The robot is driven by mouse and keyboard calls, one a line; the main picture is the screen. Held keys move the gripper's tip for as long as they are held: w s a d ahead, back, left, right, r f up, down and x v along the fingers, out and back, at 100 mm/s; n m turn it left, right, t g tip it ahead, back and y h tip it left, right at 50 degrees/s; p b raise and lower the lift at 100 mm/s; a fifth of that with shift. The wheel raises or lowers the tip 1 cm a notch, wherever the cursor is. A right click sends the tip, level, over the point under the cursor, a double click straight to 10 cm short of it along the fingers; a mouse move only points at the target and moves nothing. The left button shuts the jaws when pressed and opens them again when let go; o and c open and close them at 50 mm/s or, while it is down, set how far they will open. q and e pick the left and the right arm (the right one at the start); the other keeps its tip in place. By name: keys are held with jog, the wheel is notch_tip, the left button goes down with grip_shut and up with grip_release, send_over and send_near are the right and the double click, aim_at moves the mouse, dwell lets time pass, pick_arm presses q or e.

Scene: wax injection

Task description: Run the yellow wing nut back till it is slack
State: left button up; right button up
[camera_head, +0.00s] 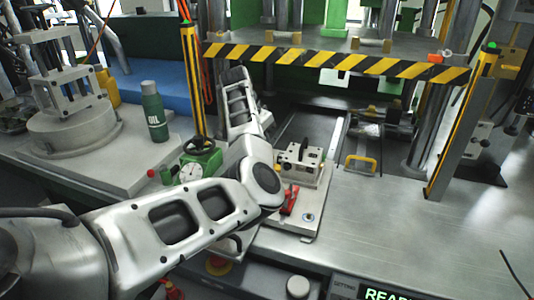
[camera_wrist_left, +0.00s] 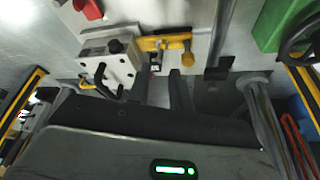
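A yellow two-armed piece (camera_wrist_left: 165,42), which looks like the wing nut, sits beside a pale metal block (camera_wrist_left: 110,65) in the left wrist view. My left gripper (camera_wrist_left: 161,90) has its two dark fingers apart, with a gap between them. The fingertips point toward the yellow piece and appear short of it; contact cannot be made out. In the head view the block (camera_head: 303,165) stands on a metal plate, and my left arm hides the yellow piece and my left fingers. My right gripper is in neither view.
A red clamp (camera_head: 289,200) lies in front of the block. A yellow U-handle (camera_head: 360,165) stands to its right. A striped press beam (camera_head: 335,60) spans above. The bench at right is clear.

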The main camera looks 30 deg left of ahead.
pick_arm(q)
jog(key=x, duration=0.6)
jog(key=shift+w+f, duration=0.2)
jog(key=shift+f, duration=0.15)
grip_shut()
